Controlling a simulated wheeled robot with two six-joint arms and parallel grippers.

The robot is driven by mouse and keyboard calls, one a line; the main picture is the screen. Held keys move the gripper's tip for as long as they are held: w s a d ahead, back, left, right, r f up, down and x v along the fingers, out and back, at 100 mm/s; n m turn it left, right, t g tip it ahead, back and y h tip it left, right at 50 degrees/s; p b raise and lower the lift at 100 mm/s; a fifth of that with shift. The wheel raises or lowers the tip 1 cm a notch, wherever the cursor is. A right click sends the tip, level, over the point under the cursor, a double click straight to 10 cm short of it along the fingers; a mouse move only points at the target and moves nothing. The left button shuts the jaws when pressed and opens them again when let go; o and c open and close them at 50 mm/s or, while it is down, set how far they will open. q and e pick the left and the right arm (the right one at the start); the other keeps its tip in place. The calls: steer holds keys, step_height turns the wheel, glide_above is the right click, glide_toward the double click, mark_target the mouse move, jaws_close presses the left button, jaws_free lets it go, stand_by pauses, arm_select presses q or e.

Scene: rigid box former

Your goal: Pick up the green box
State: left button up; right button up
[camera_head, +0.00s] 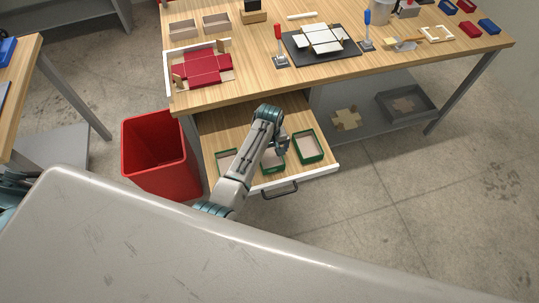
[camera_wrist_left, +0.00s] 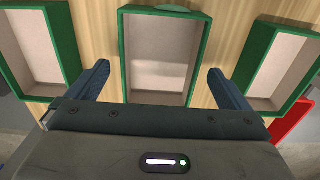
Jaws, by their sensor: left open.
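Three shallow open boxes with green walls and pale insides stand in the open drawer: a left one (camera_head: 227,162), a middle one (camera_head: 271,167) and a right one (camera_head: 309,146). My left gripper (camera_head: 279,148) is over the middle box and partly covers it in the head view. In the left wrist view, the middle green box (camera_wrist_left: 163,52) lies between and beyond the two open fingers of the gripper (camera_wrist_left: 158,72). Nothing is held. One green box shows at each side there, left (camera_wrist_left: 28,45) and right (camera_wrist_left: 280,65). My right gripper is not in view.
The drawer front with its dark handle (camera_head: 280,189) is pulled out under the wooden workbench (camera_head: 370,78). A red bin (camera_head: 155,150) stands left of the drawer. A red flat box blank (camera_head: 203,68) and a black board (camera_head: 320,42) with white panels lie on the bench.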

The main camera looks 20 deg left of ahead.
arm_select(q)
steer(key=shift+f, duration=1.2)
steer(key=shift+c, duration=0.4)
steer(key=c, duration=0.9)
steer(key=shift+c, duration=0.2)
steer(key=shift+r, duration=0.2)
